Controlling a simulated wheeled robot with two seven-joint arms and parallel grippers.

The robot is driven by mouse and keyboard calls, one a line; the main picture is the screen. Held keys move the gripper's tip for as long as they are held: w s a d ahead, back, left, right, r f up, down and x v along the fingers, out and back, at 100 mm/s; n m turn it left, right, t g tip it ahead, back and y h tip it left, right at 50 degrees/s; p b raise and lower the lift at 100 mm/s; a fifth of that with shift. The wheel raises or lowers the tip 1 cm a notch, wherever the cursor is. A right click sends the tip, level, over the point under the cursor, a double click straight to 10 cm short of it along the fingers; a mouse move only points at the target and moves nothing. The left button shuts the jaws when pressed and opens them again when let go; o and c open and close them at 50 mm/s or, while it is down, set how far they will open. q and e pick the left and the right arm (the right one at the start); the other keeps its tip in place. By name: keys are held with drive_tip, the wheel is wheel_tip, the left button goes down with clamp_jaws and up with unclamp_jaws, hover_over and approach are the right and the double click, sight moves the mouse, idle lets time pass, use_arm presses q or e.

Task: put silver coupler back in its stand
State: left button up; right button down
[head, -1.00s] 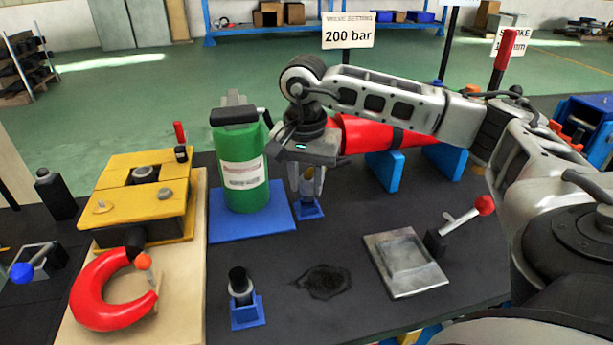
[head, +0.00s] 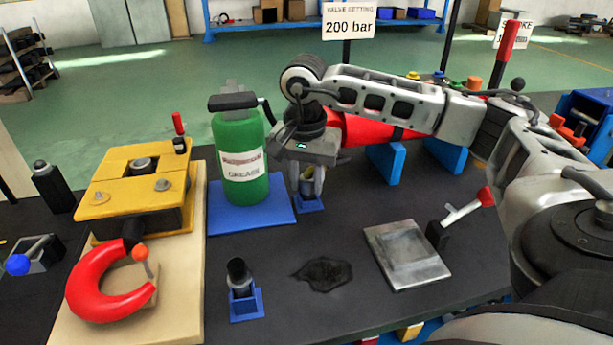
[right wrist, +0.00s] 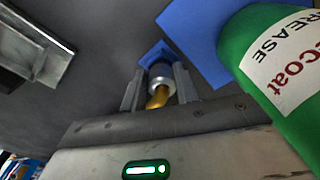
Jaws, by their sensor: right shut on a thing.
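The silver coupler, with a brass-coloured end, shows between the fingers of my right gripper in the right wrist view (right wrist: 160,80). My right gripper (head: 311,187) is shut on it, pointing down. A small blue stand (head: 310,204) is directly below the fingertips; it also shows just beyond the coupler in the right wrist view (right wrist: 153,50). The coupler's lower end is at the stand, but I cannot tell how deep it sits. A second coupler (head: 239,275), dark-topped, stands in another blue stand (head: 246,306) nearer the front. My left gripper is not in view.
A green grease canister (head: 239,155) on a blue mat (head: 225,218) stands close left of my right gripper. A red cylinder on blue supports (head: 386,164) is to the right. A metal plate (head: 405,255) and dark stain (head: 323,274) lie in front.

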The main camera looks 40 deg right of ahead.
sight(306, 180)
drive_tip(key=shift+f, duration=0.4)
drive_tip(key=c, duration=1)
unclamp_jaws()
drive_tip(key=shift+a+r+p, duration=0.15)
drive_tip(key=shift+r+p, duration=1.6)
drive_tip(key=shift+r, duration=0.75)
